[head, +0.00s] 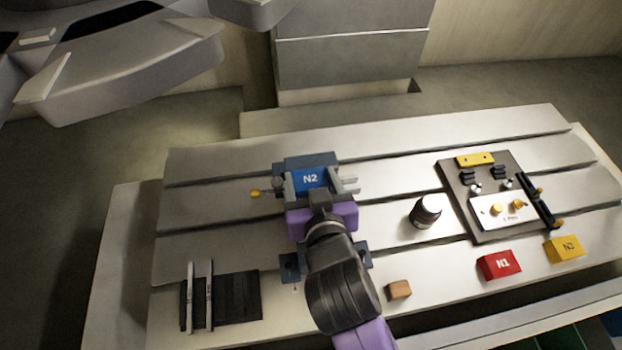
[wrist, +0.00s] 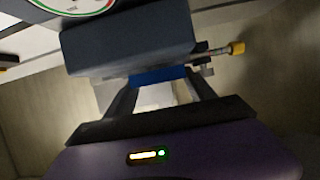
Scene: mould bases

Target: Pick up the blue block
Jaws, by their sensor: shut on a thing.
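The blue block (head: 310,181), marked N2, sits in the head view at the back left of the grey slotted table. My gripper (head: 312,187) is shut on it, with one finger at each side. A blue-grey fixture (head: 305,161) shows right behind the block, and a yellow-tipped rod (head: 256,193) sticks out to its left. In the wrist view a thin strip of the blue block (wrist: 158,76) shows between my fingers (wrist: 158,90), in front of the dark fixture body (wrist: 128,38). The block's underside is hidden, so I cannot tell whether it touches the fixture.
On the table (head: 390,145) to the right are a dark cylinder with a white top (head: 427,211), a dark plate with fittings (head: 488,237), a red N1 block (head: 499,265) and a yellow N2 block (head: 565,249). A brown block (head: 398,289) lies near the front; a black slotted rack (head: 239,297) stands front left.

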